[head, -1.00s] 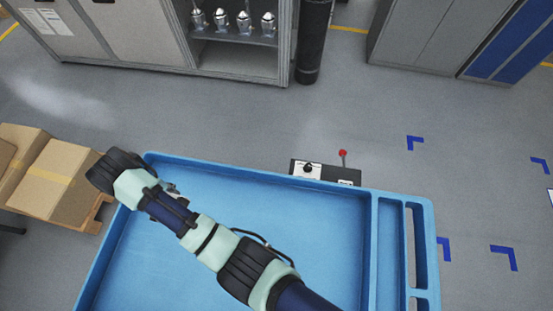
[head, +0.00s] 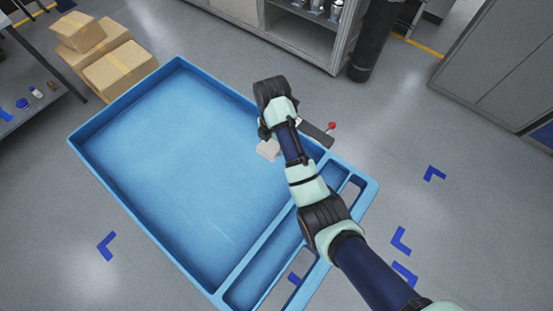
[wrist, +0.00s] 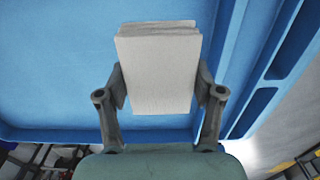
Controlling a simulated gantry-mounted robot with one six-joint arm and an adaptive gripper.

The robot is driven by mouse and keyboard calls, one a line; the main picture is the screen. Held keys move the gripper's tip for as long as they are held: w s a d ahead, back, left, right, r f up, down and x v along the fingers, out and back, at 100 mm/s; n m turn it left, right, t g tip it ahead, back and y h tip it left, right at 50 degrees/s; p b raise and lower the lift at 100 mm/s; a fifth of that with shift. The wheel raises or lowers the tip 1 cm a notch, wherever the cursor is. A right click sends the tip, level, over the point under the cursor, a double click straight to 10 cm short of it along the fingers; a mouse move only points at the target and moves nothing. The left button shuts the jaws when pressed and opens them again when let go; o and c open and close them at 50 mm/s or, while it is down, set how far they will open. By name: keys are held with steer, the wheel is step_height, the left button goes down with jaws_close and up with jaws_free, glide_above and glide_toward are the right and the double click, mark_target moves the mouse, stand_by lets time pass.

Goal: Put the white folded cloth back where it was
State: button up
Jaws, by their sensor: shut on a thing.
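The white folded cloth (wrist: 158,72) is held between the two fingers of my gripper (wrist: 160,88) in the wrist view. My gripper is shut on its sides. In the head view a small pale part of the cloth (head: 268,149) shows beside my wrist, over the far right part of the blue tray (head: 190,75). The gripper fingers are mostly hidden there by my arm. I cannot tell the cloth's exact height above the tray floor.
The tray's large compartment looks empty. Narrow compartments (head: 265,262) run along its right side. A dark box with a red knob (head: 332,126) sits by the far edge. Cardboard boxes (head: 122,70) stand at the far left. A shelf cabinet (head: 310,40) and dark cylinder (head: 375,45) stand behind.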

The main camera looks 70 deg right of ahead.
mark_target(273, 171)
steer(key=shift+w+f+b, duration=0.1)
steer(key=shift+f+b, duration=0.2)
step_height(273, 171, down, 19)
steer(key=b, duration=0.6)
steer(key=shift+w+d+f+b, duration=0.1)
steer(key=shift+w+f+b, duration=0.05)
steer(key=shift+b, duration=0.15)
steer(key=shift+f, duration=0.2)
steer(key=o, duration=1.1)
step_height(273, 171, up, 12)
steer(key=p, duration=0.3)
steer(key=shift+r, duration=0.2)
